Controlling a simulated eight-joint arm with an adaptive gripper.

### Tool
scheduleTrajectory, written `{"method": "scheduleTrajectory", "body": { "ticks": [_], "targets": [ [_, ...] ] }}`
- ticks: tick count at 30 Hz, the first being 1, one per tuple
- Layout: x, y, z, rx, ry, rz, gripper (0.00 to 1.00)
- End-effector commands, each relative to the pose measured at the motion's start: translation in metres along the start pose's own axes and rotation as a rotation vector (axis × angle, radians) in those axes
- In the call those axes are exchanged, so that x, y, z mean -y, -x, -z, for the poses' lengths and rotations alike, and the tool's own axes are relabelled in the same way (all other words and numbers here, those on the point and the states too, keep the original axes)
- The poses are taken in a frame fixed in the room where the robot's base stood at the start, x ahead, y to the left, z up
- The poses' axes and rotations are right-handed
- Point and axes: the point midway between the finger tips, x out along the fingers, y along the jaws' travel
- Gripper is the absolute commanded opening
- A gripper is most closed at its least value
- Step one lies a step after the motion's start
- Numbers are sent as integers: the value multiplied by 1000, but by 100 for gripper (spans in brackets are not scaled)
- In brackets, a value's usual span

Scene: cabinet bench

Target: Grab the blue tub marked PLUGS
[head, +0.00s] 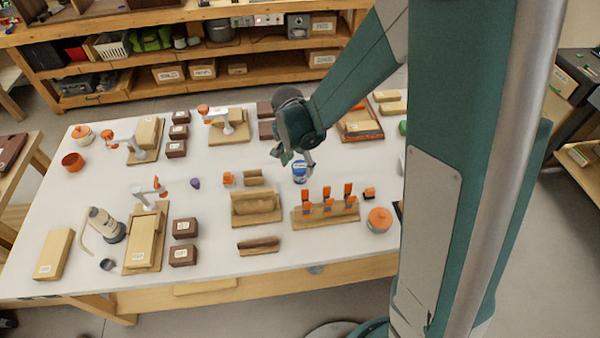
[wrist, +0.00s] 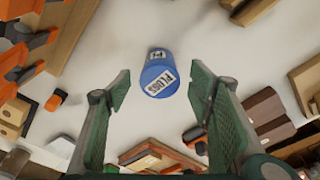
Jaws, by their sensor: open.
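The blue tub marked PLUGS (wrist: 159,76) stands on the white table, and in the wrist view it shows ahead of my gripper, between the lines of the two fingers. Its label, with black letters on white, faces the camera. In the head view the tub (head: 300,174) is small and blue with a pale label, near the middle of the table. My gripper (wrist: 160,98) is open with nothing between its fingers. In the head view my gripper (head: 296,162) is just above and behind the tub. I cannot tell from the head view whether it touches the tub.
A wooden rack with orange-handled tools (head: 326,212) stands just in front of the tub. An orange-lidded pot (head: 379,220) is at the right. A small purple object (head: 195,183) lies further left, with bare table around it.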

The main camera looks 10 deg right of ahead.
Motion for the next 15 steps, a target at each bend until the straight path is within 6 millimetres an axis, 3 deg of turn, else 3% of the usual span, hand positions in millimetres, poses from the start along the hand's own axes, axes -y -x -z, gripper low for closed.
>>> {"method": "scheduleTrajectory", "body": {
  "ticks": [15],
  "targets": [
    [0,-44,1,0,0,0,52]
  ]
}}
